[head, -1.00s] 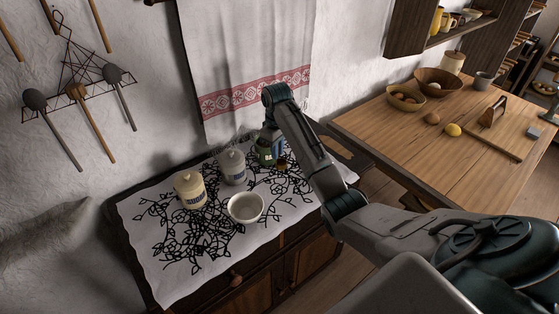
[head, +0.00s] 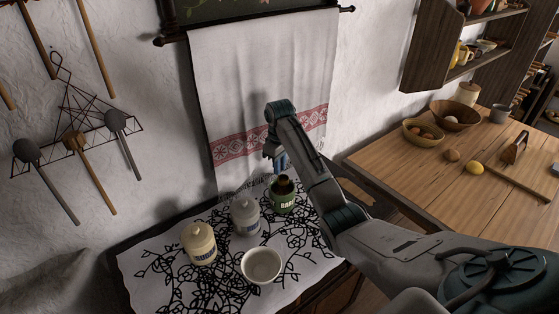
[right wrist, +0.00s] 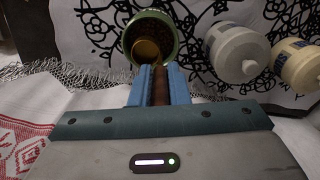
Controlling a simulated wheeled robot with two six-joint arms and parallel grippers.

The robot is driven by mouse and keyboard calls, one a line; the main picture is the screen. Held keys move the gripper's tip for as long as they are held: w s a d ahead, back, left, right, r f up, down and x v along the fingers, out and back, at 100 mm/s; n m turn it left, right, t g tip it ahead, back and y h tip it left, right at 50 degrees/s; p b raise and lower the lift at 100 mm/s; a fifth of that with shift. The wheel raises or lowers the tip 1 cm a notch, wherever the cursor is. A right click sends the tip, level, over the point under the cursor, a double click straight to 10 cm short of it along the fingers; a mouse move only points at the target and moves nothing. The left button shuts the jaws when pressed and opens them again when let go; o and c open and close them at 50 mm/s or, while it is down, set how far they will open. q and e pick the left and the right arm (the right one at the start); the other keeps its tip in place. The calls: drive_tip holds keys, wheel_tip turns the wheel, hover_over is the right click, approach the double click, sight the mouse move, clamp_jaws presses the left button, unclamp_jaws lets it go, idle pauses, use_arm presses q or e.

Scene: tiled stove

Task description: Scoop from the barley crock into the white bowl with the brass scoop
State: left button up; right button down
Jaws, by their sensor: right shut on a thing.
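The barley crock (head: 283,202) is green with a partly visible "BAR" label and stands open at the back right of the cloth. It also shows in the right wrist view (right wrist: 171,46), with dark grain inside. My right gripper (head: 281,163) is above and behind the crock, its blue fingers (right wrist: 158,78) shut on the scoop's brown handle (right wrist: 160,88). The brass scoop (right wrist: 146,52) is at the crock's mouth; how deep it sits I cannot tell. The white bowl (head: 262,264) stands in front, looking empty. My left gripper is not in view.
A grey lidded crock (head: 245,218) and a cream lidded crock (head: 199,244) stand left of the barley crock. A towel (head: 260,90) hangs close behind. A wooden table (head: 440,190) with bowls is at right. The cloth's front left is clear.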

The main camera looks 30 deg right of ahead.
sight(279, 181)
wheel_tip(279, 181, down, 2)
drive_tip(key=shift+w, duration=0.15)
drive_tip(key=shift+f, duration=0.7)
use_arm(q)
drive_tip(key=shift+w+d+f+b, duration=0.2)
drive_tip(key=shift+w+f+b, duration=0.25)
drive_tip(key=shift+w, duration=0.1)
use_arm(e)
drive_tip(key=shift+f, duration=1.9)
drive_tip(key=shift+r+p, duration=0.5)
drive_tip(key=shift+r, duration=1.15)
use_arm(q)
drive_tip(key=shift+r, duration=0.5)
use_arm(e)
drive_tip(key=shift+r, duration=2.8)
